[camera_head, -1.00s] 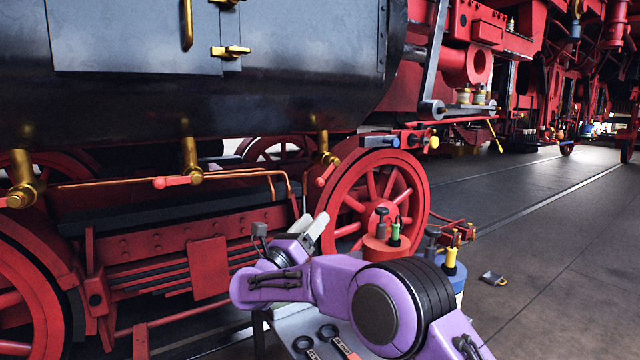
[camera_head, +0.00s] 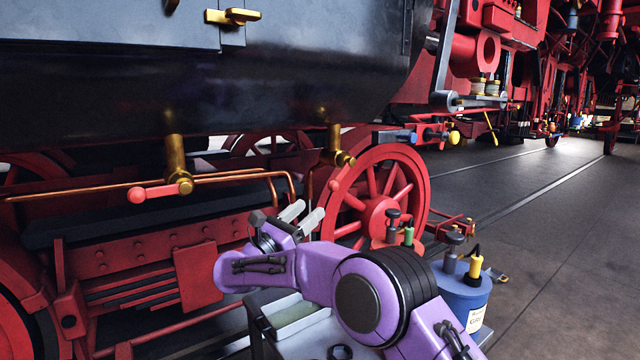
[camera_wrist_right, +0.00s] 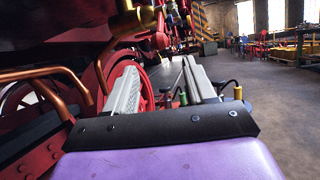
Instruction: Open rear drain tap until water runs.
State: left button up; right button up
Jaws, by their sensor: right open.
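Two brass drain taps hang under the dark tank in the head view. The left one (camera_head: 176,160) has a red lever (camera_head: 150,193) lying level to the left. The right one (camera_head: 335,147) has a lever slanting down to the left in front of a red wheel. No running water shows at either. I cannot tell which is the rear one. My right gripper (camera_head: 307,211) is open and empty, below and left of the right tap and apart from it. In the right wrist view its two fingers (camera_wrist_right: 160,66) stand apart, with a brass tap (camera_wrist_right: 137,18) above them. My left gripper is out of view.
A red spoked wheel (camera_head: 376,195) stands close behind my right gripper. Copper pipes (camera_head: 235,176) run below the tank. A blue can (camera_head: 463,299) and a grey tray (camera_head: 310,335) are by my right arm. The floor to the right is largely clear.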

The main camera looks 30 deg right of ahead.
aim_at(330, 190)
jog(key=x, duration=0.3)
jog(key=p+x, duration=0.1)
jog(key=x, duration=0.6)
jog(key=shift+d+r+p, duration=0.2)
jog(key=shift+r+p, duration=0.1)
jog(key=shift+r, duration=0.1)
grip_shut()
jog(key=shift+f, duration=0.1)
